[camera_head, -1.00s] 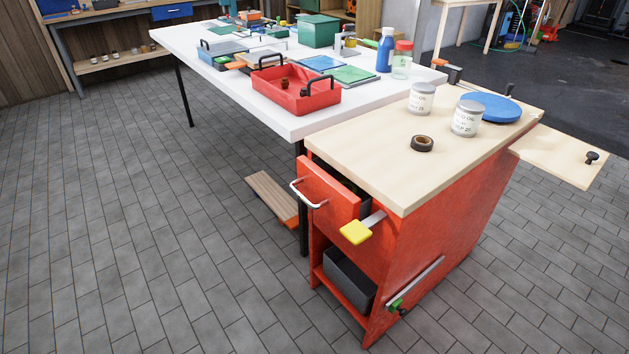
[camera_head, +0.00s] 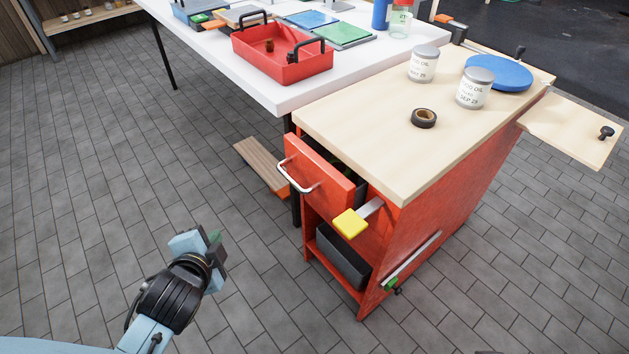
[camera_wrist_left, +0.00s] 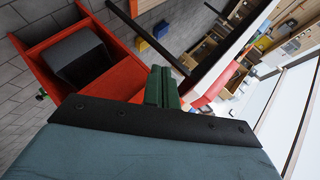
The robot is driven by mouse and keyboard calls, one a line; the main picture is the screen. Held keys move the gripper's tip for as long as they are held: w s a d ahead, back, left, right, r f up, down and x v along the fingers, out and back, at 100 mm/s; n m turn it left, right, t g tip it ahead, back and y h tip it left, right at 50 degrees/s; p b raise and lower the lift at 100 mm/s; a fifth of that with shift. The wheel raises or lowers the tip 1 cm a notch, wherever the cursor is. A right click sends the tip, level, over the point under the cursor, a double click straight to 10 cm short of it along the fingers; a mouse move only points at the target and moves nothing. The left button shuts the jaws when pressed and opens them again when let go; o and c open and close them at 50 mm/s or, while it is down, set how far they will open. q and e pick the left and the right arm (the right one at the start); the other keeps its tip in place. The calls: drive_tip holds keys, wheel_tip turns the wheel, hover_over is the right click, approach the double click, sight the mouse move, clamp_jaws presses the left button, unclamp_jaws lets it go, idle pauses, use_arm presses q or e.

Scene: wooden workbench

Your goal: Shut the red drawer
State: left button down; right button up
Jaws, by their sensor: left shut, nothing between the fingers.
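The red drawer (camera_head: 319,172) sticks out of the front of the red workbench cabinet (camera_head: 432,231), under its wooden top. It has a silver bar handle (camera_head: 292,180) on its face. A dark gap shows between the drawer front and the cabinet. My left gripper (camera_head: 216,241) is in front and to the left of the drawer, lower in the picture and apart from it. Its green fingers (camera_wrist_left: 162,88) are together and empty in the left wrist view. The drawer is hard to make out in the wrist view. My right gripper is out of view.
A yellow block on a grey bar (camera_head: 350,223) juts out beside the drawer. A dark bin (camera_head: 343,255) sits on the cabinet's lower shelf. Tins (camera_head: 423,64) and a tape roll (camera_head: 424,118) stand on the top. A white table (camera_head: 283,99) adjoins behind. Floor is clear in front.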

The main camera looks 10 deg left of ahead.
use_arm(q)
drive_tip(key=w+d+r+m+t+h, duration=0.1)
drive_tip(key=w+r+m+t+h, duration=0.35)
drive_tip(key=m, duration=0.75)
drive_tip(key=m+g+h+p, duration=0.2)
drive_tip(key=m+h, duration=0.7)
drive_tip(key=m, duration=1.1)
approach(322, 178)
drive_tip(key=b+x, duration=0.1)
drive_tip(key=x, duration=0.5)
drive_tip(key=shift+w+d, duration=0.3)
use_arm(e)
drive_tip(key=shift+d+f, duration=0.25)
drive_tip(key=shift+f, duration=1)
